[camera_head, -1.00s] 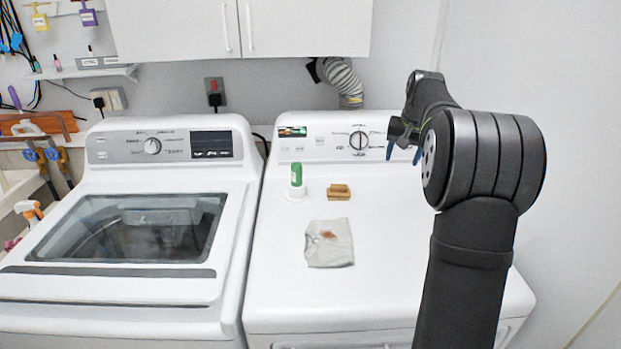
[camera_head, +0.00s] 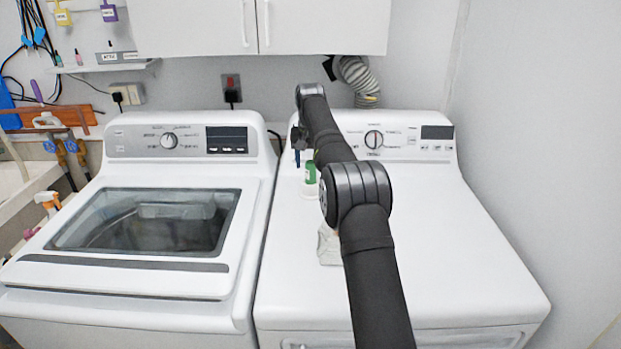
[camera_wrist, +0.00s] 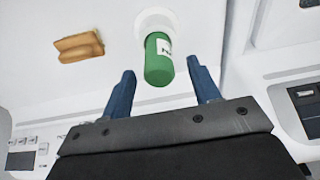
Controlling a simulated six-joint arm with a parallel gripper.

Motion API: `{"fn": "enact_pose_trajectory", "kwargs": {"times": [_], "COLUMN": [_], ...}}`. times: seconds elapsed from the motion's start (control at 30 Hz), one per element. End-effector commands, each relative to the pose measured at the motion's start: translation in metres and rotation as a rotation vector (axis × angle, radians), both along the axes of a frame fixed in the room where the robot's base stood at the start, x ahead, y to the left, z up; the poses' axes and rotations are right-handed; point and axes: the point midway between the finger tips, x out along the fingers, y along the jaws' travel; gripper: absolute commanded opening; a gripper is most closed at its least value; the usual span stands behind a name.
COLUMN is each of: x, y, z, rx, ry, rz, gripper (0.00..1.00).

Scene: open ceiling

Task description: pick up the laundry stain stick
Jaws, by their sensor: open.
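The laundry stain stick (camera_head: 311,174) is a green cylinder with a white label and a white base, standing on top of the right-hand machine. My arm partly covers it in the head view. In the wrist view the stain stick (camera_wrist: 158,60) shows just beyond my fingertips, roughly between them. My gripper (camera_wrist: 163,82) has its two blue fingers apart, with nothing held. In the head view my gripper (camera_head: 297,157) is above and beside the stick, mostly hidden by my arm.
A tan wooden brush or block (camera_wrist: 78,47) lies beside the stick in the wrist view. The left washer (camera_head: 140,278) has a glass lid. The right of the machine top is clear.

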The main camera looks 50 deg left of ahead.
Motion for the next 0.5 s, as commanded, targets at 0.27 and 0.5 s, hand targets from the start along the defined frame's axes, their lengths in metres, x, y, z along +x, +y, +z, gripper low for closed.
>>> {"fn": "enact_pose_trajectory", "kwargs": {"times": [0.27,0.5], "x": [0.004,0.005], "y": [0.003,0.004], "z": [-0.038,-0.041], "rx": [-0.001,0.0], "ry": [0.001,0.0], "rz": [0.0,0.0], "gripper": [0.56,0.56]}}
